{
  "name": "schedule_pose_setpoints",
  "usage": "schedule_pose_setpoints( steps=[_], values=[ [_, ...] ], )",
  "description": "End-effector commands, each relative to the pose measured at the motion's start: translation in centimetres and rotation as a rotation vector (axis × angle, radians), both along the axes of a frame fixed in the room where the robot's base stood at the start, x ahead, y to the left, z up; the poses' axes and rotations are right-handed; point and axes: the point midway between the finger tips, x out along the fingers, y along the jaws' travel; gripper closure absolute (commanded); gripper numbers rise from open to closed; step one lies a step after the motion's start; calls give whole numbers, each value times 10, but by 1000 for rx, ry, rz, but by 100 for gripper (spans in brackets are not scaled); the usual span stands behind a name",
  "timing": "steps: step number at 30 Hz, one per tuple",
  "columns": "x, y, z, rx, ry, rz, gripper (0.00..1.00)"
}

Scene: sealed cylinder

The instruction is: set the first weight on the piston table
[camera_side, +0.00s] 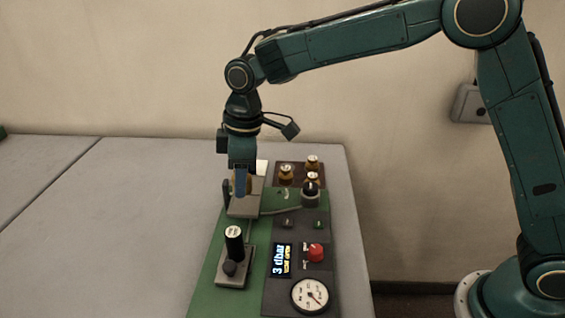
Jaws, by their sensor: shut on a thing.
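My gripper (241,190) points straight down over the grey plate (244,211) at the far end of the green board. The piston table cannot be made out behind the gripper.
A dark cylinder (310,196) stands just in front of the tray. The grey table (110,230) is clear on the left.

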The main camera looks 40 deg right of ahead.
Motion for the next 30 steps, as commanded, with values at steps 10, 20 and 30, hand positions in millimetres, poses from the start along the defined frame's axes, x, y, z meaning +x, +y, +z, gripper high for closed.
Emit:
schedule_pose_setpoints(
  steps=[10,20,30],
  values=[
    [0,0,-34,-1,1,0,100],
    [0,0,-36,-1,-1,0,100],
    [0,0,-40,-1,2,0,43]
  ],
)
